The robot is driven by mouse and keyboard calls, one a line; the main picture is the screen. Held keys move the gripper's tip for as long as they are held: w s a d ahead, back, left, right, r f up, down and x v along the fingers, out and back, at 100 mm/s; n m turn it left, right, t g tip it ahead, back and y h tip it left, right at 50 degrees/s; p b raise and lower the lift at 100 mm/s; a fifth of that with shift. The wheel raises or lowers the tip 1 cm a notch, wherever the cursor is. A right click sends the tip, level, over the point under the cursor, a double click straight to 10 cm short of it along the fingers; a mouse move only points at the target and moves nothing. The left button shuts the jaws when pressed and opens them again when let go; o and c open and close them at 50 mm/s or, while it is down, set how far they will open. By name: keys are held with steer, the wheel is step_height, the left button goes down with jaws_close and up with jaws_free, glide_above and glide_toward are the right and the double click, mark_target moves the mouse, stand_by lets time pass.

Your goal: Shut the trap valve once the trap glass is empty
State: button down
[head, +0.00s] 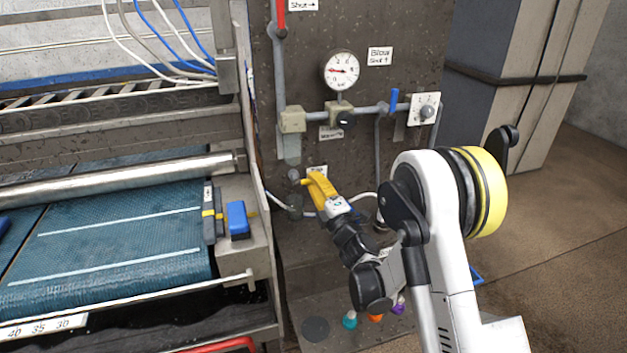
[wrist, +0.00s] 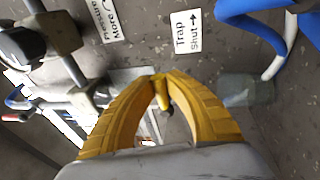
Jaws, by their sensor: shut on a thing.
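My gripper (head: 310,182) reaches the lower left of the dark panel, below the trap glass. In the wrist view its yellow fingers (wrist: 161,80) close on a small yellow lever with a dark end, the trap valve handle (wrist: 161,93). The label "Trap Shut" with an arrow (wrist: 187,32) is beside it. The trap glass (head: 290,149), pale and translucent, hangs under a beige block; its lower part also shows in the wrist view (wrist: 128,75), partly behind a finger. I cannot tell whether liquid is in it. The valve body is mostly hidden.
A greenish cup (head: 294,206) is below the valve, with a white hose beside it. A gauge (head: 341,70), pipes and a blue lever (head: 393,101) are above and right. The scrubber machine (head: 120,225) stands close on the left.

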stand_by(0.4)
steer(key=c, duration=1.4)
jaws_free()
steer(key=shift+f, duration=0.1)
step_height(320, 180, up, 10)
steer(key=shift+r, duration=0.1)
